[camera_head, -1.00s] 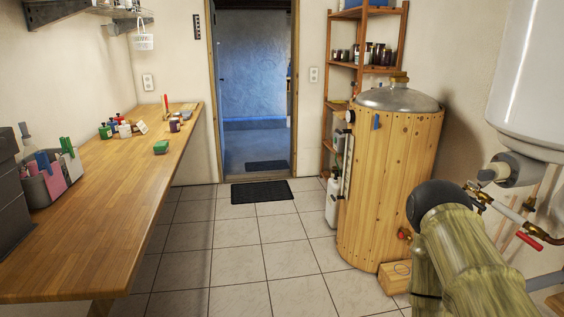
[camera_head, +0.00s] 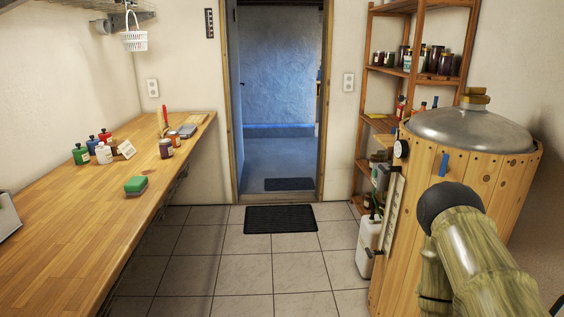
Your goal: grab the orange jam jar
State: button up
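I cannot pick out a clearly orange jam jar. A small dark jar with a pale label (camera_head: 166,148) stands upright on the wooden bench at left, with a second jar (camera_head: 174,137) just behind it. Several dark jars (camera_head: 440,60) stand on the shelf at the back right; their contents are too small to tell. My arm shows at the lower right, in front of the wood-clad tank. My gripper is out of view.
The wooden bench (camera_head: 65,225) runs along the left, holding a green sponge (camera_head: 135,185) and several coloured bottles (camera_head: 92,145). The wood-clad tank (camera_head: 405,235) stands at right before the shelf unit (camera_head: 466,50). Tiled floor is clear up to the dark mat (camera_head: 281,219).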

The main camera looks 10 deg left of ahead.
aim_at(174, 135)
jog(key=u, duration=0.35)
jog(key=i, duration=1.65)
jog(key=u, duration=0.75)
jog(key=i, duration=1.1)
jog(key=u, duration=0.4)
